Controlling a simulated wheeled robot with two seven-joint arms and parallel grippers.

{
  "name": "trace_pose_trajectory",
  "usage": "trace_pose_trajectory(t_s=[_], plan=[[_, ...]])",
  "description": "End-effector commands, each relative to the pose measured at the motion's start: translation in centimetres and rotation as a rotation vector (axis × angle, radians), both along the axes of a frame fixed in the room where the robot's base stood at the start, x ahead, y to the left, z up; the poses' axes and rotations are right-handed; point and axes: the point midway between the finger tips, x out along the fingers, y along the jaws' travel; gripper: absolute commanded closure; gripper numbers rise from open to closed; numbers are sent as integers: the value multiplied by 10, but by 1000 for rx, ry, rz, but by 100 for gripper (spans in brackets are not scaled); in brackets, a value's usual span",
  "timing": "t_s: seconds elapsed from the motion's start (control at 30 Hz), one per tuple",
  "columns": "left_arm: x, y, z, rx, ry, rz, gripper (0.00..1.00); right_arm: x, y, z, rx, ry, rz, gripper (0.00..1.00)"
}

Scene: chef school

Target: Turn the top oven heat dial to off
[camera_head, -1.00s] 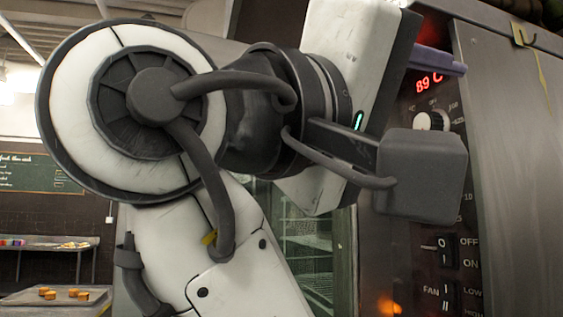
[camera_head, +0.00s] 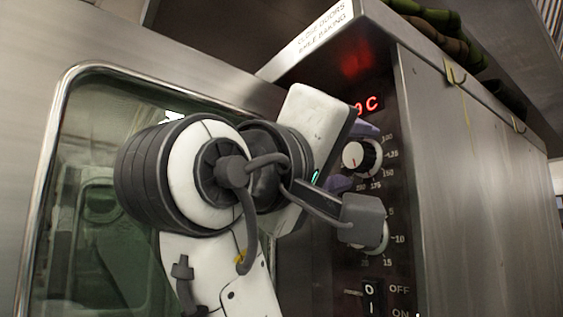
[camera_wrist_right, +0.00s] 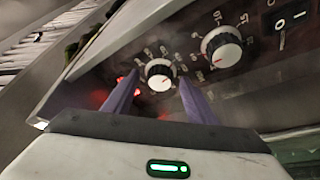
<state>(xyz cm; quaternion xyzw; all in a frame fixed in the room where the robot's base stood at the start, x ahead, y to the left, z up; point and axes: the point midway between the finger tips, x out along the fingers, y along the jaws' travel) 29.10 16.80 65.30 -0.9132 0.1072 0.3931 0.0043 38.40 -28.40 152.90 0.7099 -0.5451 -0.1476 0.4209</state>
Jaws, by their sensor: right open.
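The top heat dial (camera_head: 352,155), with a white face and dark rim, is on the dark oven panel under the red display. A short dark mark shows on its face, but its setting is unclear. It also shows in the wrist view (camera_wrist_right: 158,73). My right gripper (camera_head: 355,156) is open, with one purple finger above the dial and one below it. In the wrist view its fingers (camera_wrist_right: 157,92) flank the dial. I cannot tell whether they touch it. My left gripper is not in view.
A second dial (camera_head: 384,236) sits lower on the panel, partly behind my wrist; it is clear in the wrist view (camera_wrist_right: 222,48). A power switch (camera_head: 370,297) is below. The glass oven door (camera_head: 85,190) is at left.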

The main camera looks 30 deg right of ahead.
Motion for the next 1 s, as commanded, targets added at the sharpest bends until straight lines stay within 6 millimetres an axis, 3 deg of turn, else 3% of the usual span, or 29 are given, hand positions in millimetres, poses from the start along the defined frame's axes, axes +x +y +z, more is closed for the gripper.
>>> trace_pose_trajectory(t_s=[0.33, 0.6, 1.0], plan=[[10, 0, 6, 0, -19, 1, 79, 2, -5, 1, 0, -1, 0, 48], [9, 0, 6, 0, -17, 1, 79, 2, -4, 1, 0, 0, 0, 90], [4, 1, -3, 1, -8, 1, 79, 1, -4, 1, -6, 99, 4, 89]])
